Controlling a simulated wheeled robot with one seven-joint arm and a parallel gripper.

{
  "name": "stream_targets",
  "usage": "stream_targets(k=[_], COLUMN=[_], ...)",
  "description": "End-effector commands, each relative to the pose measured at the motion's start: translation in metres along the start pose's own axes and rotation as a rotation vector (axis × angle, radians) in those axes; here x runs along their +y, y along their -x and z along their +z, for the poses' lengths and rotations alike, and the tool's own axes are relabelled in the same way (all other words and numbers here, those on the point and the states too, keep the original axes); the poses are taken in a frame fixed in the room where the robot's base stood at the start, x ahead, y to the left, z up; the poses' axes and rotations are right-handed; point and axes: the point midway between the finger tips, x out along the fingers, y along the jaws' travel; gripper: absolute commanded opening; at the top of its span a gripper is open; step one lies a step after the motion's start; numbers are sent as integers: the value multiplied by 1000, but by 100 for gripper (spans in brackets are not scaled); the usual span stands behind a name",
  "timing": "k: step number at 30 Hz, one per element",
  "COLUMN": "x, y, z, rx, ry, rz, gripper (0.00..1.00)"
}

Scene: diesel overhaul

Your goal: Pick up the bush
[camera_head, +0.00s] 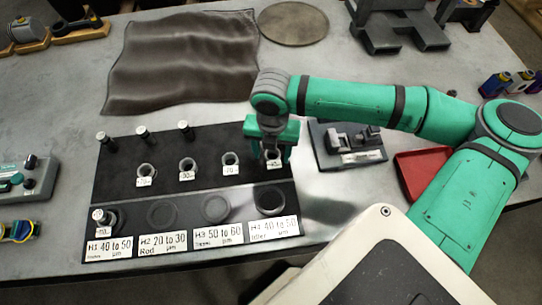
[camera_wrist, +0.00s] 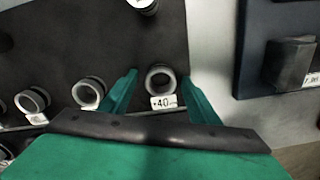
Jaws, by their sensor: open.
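Several grey ring-shaped bushes with white number tags stand in a row on a black board (camera_head: 118,190). The bush tagged +40 (camera_head: 273,155) is the rightmost of the row. My gripper (camera_head: 271,149) is over it, pointing down, with the jaws open. In the wrist view the +40 bush (camera_wrist: 160,80) shows between the two green fingers, with its tag (camera_wrist: 163,102) facing the camera. I cannot tell whether the fingers touch it. Other bushes stand to its left, one tagged 70 (camera_head: 231,160), one (camera_head: 187,166) and one (camera_head: 145,171).
Labelled spots H1 to H4 line the board's front; a tagged piece (camera_head: 104,218) stands at H1, and H4 has a dark round recess (camera_head: 270,201). Upright pins (camera_head: 142,132) stand behind the bushes. A grey fixture (camera_head: 347,143) and red tray (camera_head: 421,168) are right of the board.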

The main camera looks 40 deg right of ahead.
Motion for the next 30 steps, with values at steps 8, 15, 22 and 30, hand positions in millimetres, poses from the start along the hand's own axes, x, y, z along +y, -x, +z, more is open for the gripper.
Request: stream_targets(k=[8, 15, 22, 30], x=[1, 3, 4, 7], y=[0, 0, 2, 26], z=[0, -1, -1, -1], rx=[0, -1, -1, -3], ry=[2, 6, 7, 15], rz=[1, 1, 1, 1], gripper=[39, 11, 11, 11])
